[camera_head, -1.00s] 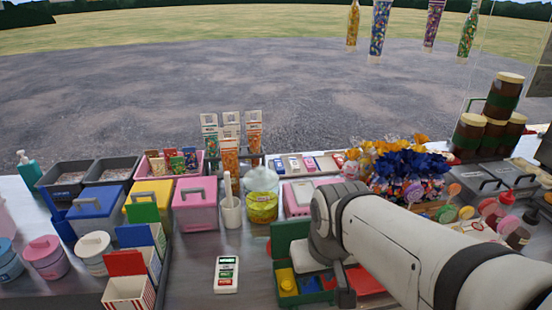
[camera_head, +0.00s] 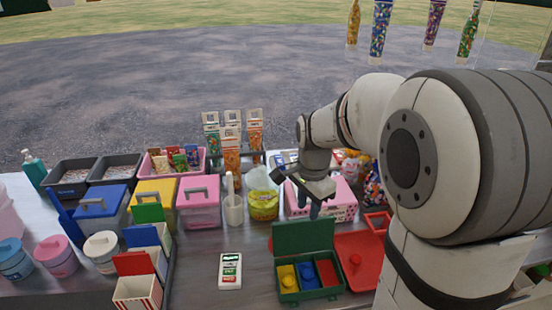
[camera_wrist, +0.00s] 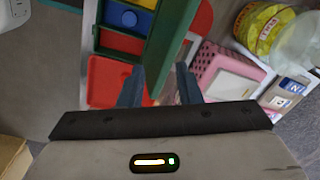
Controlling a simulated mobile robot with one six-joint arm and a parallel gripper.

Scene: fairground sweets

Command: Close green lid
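The green lid (camera_head: 303,236) stands raised at the back edge of a green box (camera_head: 310,294) with yellow, blue and red compartments. In the wrist view the lid (camera_wrist: 172,42) runs down the picture toward the space between my fingers, with the box's compartments to its left. My gripper (camera_head: 316,207) is just behind and above the lid's upper right corner in the head view. It also shows in the wrist view (camera_wrist: 160,82), with its two fingers apart and nothing visibly held. I cannot tell whether a finger touches the lid.
A pink dotted box (camera_head: 335,206) stands close behind my gripper. A red tray (camera_head: 362,262) lies right of the green box. A white card reader (camera_head: 230,271) lies to its left, with bare counter between. A yellow tub (camera_head: 263,206) stands behind.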

